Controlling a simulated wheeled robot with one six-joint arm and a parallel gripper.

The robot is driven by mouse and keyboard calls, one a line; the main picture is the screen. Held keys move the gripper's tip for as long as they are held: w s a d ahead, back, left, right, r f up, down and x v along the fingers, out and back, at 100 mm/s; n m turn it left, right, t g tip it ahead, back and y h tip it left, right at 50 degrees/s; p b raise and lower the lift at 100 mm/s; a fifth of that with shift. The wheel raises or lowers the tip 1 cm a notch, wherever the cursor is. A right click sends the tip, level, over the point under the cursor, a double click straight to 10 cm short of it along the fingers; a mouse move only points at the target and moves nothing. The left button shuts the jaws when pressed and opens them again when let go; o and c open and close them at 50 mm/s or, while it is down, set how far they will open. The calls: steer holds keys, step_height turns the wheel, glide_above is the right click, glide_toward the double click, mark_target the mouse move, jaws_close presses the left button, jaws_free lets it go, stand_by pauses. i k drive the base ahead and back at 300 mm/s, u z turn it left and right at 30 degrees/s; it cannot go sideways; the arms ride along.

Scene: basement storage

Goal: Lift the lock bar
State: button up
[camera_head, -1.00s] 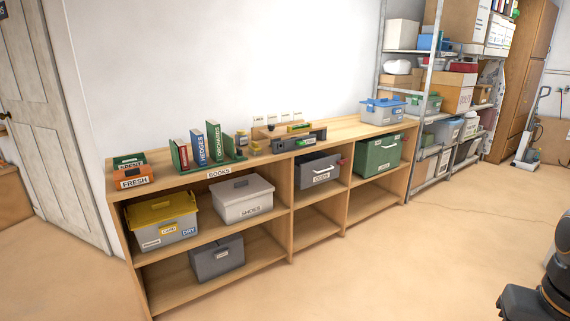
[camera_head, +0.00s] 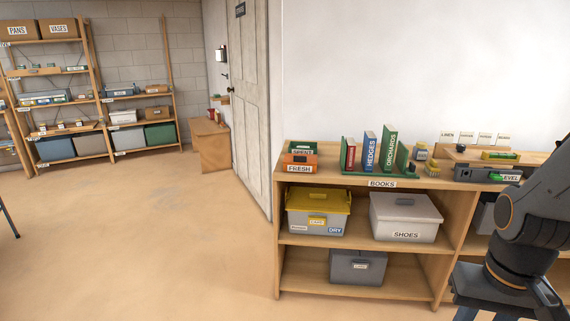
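I cannot make out a lock bar in this view. The grey-white door (camera_head: 250,110) stands at the centre, with a dark handle on its left side and a small dark sign near its top. Bins with lids sit in the wooden shelf unit: a grey bin with a yellow lid (camera_head: 318,212), a white bin marked SHOES (camera_head: 405,218) and a dark grey bin (camera_head: 357,267) below. Parts of my dark arm show at the right edge, in front of the shelf unit. My gripper is not in view.
The low shelf unit (camera_head: 279,262) carries a FRESH box (camera_head: 299,167), books in a green holder (camera_head: 369,152) and a grey LEVEL case (camera_head: 478,174). Tall racks (camera_head: 86,85) with bins stand at the far left. Open floor (camera_head: 150,230) fills the left and middle.

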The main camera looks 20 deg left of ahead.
mark_target(34, 98)
steer(key=u, duration=0.95)
steer(key=i, duration=1)
steer(key=u, duration=0.9)
steer(key=i, duration=1.75)
steer(key=u, duration=0.3)
steer(key=i, duration=6.65)
steer(key=z, duration=0.2)
